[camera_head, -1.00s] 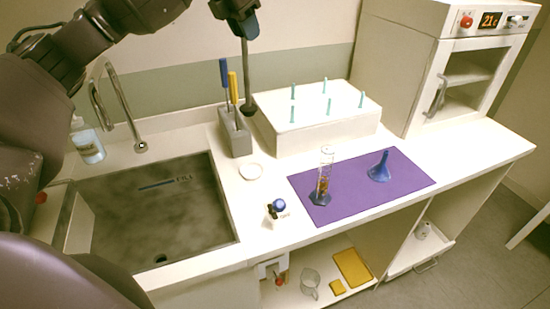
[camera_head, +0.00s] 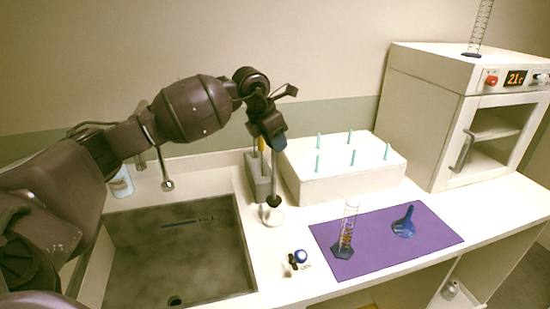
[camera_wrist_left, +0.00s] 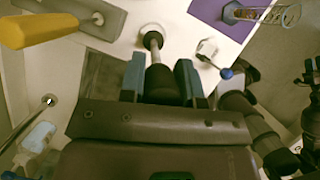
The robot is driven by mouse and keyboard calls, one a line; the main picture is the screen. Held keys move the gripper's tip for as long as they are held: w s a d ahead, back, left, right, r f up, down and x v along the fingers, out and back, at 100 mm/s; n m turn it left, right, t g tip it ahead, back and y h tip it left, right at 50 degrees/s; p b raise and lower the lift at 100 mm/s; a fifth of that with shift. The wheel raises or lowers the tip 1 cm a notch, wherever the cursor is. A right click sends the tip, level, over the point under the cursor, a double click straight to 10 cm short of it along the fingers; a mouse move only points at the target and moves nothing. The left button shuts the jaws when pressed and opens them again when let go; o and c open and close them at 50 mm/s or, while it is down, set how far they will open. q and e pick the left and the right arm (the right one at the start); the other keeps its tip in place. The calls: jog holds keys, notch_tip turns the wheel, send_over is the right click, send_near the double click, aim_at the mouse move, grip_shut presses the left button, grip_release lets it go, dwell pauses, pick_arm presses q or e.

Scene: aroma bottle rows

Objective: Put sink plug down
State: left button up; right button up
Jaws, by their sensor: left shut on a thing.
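My left gripper (camera_head: 275,143) is shut on the dark, rod-like handle of the sink plug (camera_head: 273,200), which hangs upright below the fingers. The plug's dark round end is right over a small white round dish (camera_head: 270,217) between the sink and the purple mat; I cannot tell whether they touch. In the left wrist view, the blue fingertips (camera_wrist_left: 160,78) flank the dark handle, and the plug's end (camera_wrist_left: 153,41) overlaps the white dish (camera_wrist_left: 150,30).
The grey sink (camera_head: 180,250) is at left. A tool block (camera_head: 259,178) stands close behind the plug, beside a white box with teal pegs (camera_head: 340,172). A blue-capped item (camera_head: 298,260) is in front. A purple mat (camera_head: 345,265) holds a cylinder and funnel (camera_head: 404,223).

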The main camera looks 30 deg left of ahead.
pick_arm(q)
notch_tip(320, 180, down, 5)
jog(key=shift+f, duration=0.2)
pick_arm(e)
jog(key=shift+s+d+f, duration=0.1)
jog(key=shift+s+f, duration=0.05)
jog(key=shift+s, duration=0.3)
pick_arm(q)
jog(key=shift+f, duration=0.1)
pick_arm(e)
jog(key=shift+f, duration=0.1)
pick_arm(q)
jog(key=o, duration=0.6)
jog(key=shift+c, duration=0.2)
jog(key=o, duration=0.4)
jog(key=shift+c, duration=0.2)
jog(key=v, duration=1.2)
jog(key=shift+b, duration=0.35)
pick_arm(e)
jog(key=shift+w+f, duration=0.1)
jog(key=shift+w, duration=0.35)
